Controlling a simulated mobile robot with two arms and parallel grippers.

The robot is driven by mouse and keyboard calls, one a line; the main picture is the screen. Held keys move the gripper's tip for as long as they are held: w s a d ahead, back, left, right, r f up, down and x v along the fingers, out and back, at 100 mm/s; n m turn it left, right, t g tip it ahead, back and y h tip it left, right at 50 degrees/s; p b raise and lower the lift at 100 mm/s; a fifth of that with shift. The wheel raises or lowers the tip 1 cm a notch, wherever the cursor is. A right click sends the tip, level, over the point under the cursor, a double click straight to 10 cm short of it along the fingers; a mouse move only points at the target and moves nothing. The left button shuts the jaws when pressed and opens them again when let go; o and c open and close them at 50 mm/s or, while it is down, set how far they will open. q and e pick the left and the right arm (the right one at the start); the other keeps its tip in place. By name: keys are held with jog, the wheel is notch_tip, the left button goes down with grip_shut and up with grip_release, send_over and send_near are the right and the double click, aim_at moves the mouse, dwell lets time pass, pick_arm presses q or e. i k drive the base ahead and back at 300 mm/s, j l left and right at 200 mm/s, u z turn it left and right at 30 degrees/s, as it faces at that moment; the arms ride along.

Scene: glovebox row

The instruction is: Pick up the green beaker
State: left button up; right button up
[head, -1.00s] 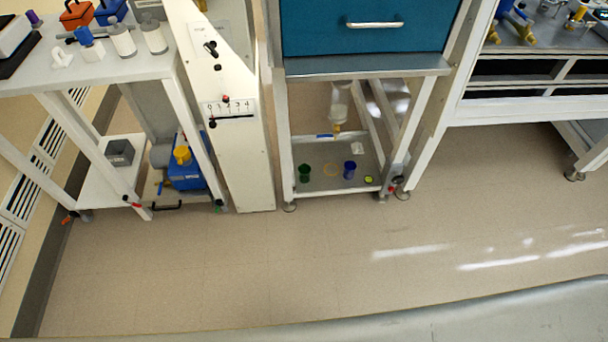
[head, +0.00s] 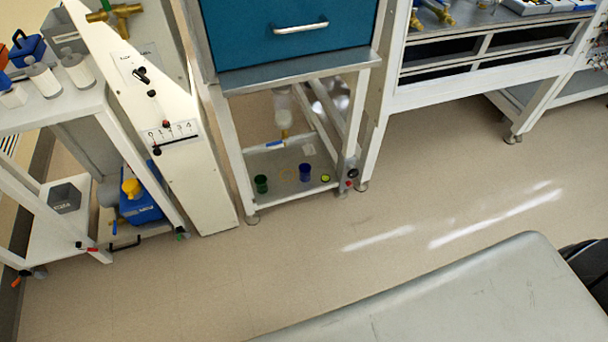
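The green beaker (head: 261,184) is small and stands upright on the low shelf (head: 284,191) under the blue drawer, at the shelf's left side. A blue beaker (head: 305,172) stands to its right on the same shelf. Neither of my grippers shows in the head view, so their state is hidden.
The blue drawer unit (head: 265,35) overhangs the shelf, and frame legs flank it. A bottle (head: 283,110) hangs above the shelf. A white panel (head: 200,185) stands close on the left. A blue pump (head: 140,200) sits further left. The floor (head: 270,265) in front is clear.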

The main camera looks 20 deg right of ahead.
aim_at(260, 180)
jog(key=i+l+u, duration=0.2)
jog(key=i, duration=0.35)
jog(key=i+l+u, duration=0.15)
jog(key=i+l, duration=0.2)
jog(key=i, duration=0.15)
jog(key=i+l+u, duration=0.2)
jog(key=i+l, duration=0.15)
jog(key=i, duration=0.15)
